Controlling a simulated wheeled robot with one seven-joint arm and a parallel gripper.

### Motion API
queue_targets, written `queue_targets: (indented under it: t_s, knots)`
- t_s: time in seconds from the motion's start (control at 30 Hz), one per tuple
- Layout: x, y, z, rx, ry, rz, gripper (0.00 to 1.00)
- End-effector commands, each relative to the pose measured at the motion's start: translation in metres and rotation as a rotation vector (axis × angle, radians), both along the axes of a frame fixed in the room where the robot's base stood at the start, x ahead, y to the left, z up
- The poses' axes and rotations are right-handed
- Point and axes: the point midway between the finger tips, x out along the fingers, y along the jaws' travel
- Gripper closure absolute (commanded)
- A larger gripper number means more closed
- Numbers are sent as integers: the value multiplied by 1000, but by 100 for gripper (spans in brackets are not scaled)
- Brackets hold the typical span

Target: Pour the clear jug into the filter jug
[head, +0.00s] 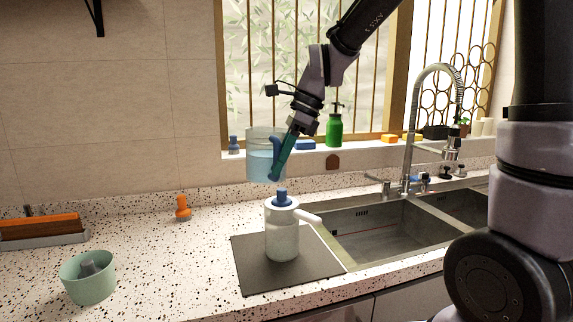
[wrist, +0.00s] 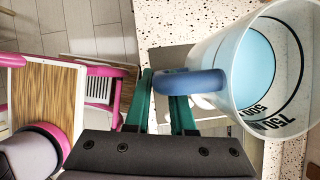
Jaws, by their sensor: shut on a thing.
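The clear jug (head: 259,158) has light blue liquid in it and hangs in the air above and slightly left of the filter jug. My gripper (head: 279,168) is shut on its blue handle. In the wrist view, the jug (wrist: 215,62) shows at the right with volume marks on its wall, and my gripper (wrist: 173,88) has its green fingers around the handle. The filter jug (head: 283,232) is white with a blue top piece and a white handle at the right. It stands upright on a dark mat (head: 250,276). The clear jug looks about upright in the head view.
A steel sink (head: 360,232) with a tall faucet (head: 409,150) lies right of the mat. A green pot (head: 88,281) stands at the front left, and an orange stopper-like item (head: 183,208) is behind. A green soap bottle (head: 334,128) stands on the sill.

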Motion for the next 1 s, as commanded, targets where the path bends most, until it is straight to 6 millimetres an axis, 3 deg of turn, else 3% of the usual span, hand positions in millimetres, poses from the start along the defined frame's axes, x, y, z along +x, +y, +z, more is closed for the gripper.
queue_targets:
  t_s: [0.23, 0.5, 1.0]
  knots:
    - [-7, 7, 0, 233, 244, -10, 100]
    - [-5, 7, 16, 512, 528, -9, 100]
    - [19, -17, 5, 940, 969, -8, 100]
